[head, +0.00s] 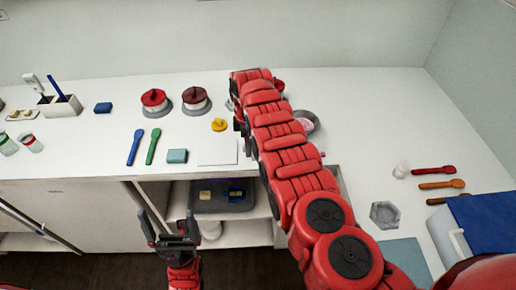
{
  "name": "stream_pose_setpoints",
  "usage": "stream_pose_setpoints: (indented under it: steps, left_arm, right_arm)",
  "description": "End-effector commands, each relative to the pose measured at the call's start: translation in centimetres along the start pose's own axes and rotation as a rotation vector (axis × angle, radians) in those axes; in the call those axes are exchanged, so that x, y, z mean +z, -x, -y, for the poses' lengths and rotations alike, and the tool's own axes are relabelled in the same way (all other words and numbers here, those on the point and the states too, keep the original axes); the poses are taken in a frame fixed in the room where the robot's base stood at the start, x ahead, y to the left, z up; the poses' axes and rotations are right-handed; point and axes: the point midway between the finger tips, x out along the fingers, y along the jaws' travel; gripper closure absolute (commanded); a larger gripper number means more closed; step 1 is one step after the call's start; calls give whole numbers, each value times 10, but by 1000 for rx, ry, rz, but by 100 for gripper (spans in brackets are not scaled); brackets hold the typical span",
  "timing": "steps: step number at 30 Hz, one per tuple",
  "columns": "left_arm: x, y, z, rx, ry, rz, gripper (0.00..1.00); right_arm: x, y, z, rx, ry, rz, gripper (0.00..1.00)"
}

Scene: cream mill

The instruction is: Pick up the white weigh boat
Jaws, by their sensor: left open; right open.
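I cannot pick out the white weigh boat for certain. A shallow grey hexagonal dish (386,215) lies on the right part of the counter. A flat white square (217,152) lies near the counter's front edge, left of my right arm. My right gripper (242,130) is open over the counter, just right of the yellow item; its arm hides much of it and the counter behind. My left gripper (167,222) is open and empty, low in front of the cabinet, below the counter edge.
Two red-topped jars (154,99), a yellow item (219,125), a blue spoon (134,147), a green spoon (153,146) and a teal block (177,156) stand or lie left of my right arm. A white cup (401,170) and a blue box (485,225) are at right.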

Motion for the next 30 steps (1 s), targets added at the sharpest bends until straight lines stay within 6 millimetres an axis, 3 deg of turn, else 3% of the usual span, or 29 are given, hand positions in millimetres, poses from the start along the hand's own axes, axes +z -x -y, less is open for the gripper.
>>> stream_pose_setpoints:
  steps: [1, 9, 23, 28, 30]
  left_arm:
    - [0, 0, 0, 0, 0, 0, 0]
    - [0, 0, 0, 0, 0, 0, 0]
    - [0, 0, 0, 0, 0, 0, 0]
    - [0, 0, 0, 0, 0, 0, 0]
    - [2, 9, 0, 0, 0, 0, 0]
  right_arm:
    - [0, 0, 0, 0, 0, 0, 54]
    - [0, 0, 0, 0, 1, 0, 100]
    - [-1, 3, 0, 1, 1, 0, 100]
    - [-2, 29, 0, 4, 3, -1, 100]
    - [-1, 40, -2, 8, 1, -2, 100]
